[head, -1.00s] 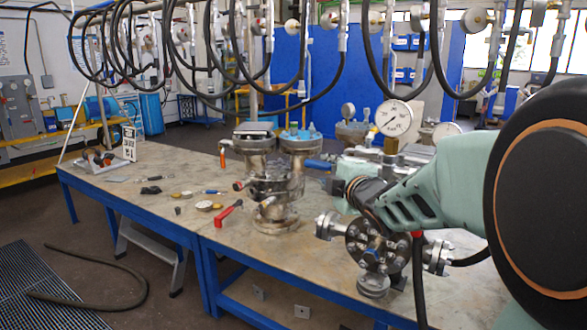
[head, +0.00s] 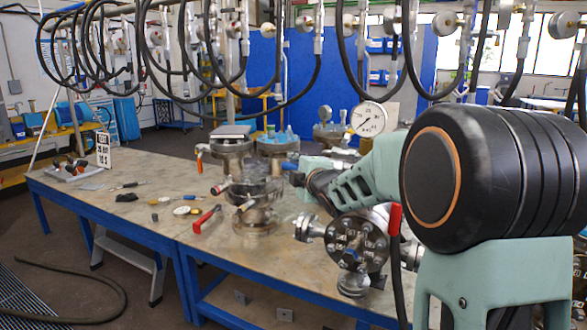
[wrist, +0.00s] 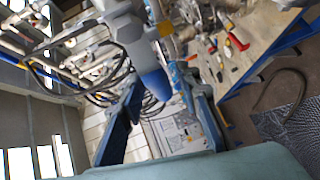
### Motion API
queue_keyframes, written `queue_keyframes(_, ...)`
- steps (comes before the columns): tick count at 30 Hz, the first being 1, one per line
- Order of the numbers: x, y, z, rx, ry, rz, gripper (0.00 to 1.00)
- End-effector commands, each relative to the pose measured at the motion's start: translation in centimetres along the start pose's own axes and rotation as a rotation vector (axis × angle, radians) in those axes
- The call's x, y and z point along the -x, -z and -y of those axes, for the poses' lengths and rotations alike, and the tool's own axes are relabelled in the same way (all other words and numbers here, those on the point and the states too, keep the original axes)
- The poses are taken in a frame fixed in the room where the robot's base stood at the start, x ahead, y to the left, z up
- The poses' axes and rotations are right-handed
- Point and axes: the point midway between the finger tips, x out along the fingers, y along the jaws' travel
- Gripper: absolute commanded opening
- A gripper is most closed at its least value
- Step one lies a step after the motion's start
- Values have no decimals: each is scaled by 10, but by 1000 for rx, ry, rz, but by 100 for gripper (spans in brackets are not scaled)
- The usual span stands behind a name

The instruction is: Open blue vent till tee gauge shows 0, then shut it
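The tee gauge, a white round dial (head: 368,119), stands behind my arm; its needle is too small to read surely. A blue vent handle (head: 290,167) shows just left of my gripper (head: 312,180). In the wrist view, a tapered blue handle (wrist: 152,80) on a grey stem lies between the two separated dark blue fingers of my gripper (wrist: 161,84). The fingers look open, with no clear contact on the handle. My arm hides part of the fittings below the gauge.
Flanged vessels (head: 255,190) crowd the workbench (head: 130,185) left of my gripper. A bolted flange (head: 357,243) sits below it. A red-handled valve (head: 207,218) and small tools lie nearby. Black hoses (head: 300,85) hang overhead.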

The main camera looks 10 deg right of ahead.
Motion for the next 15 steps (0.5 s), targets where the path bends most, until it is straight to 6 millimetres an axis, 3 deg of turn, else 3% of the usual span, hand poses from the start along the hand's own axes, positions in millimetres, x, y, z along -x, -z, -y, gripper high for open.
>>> queue_keyframes(1,0,0,0,0,0,0,23)
queue_keyframes(7,0,0,0,0,0,0,1)
queue_keyframes(15,0,0,0,0,0,0,0)
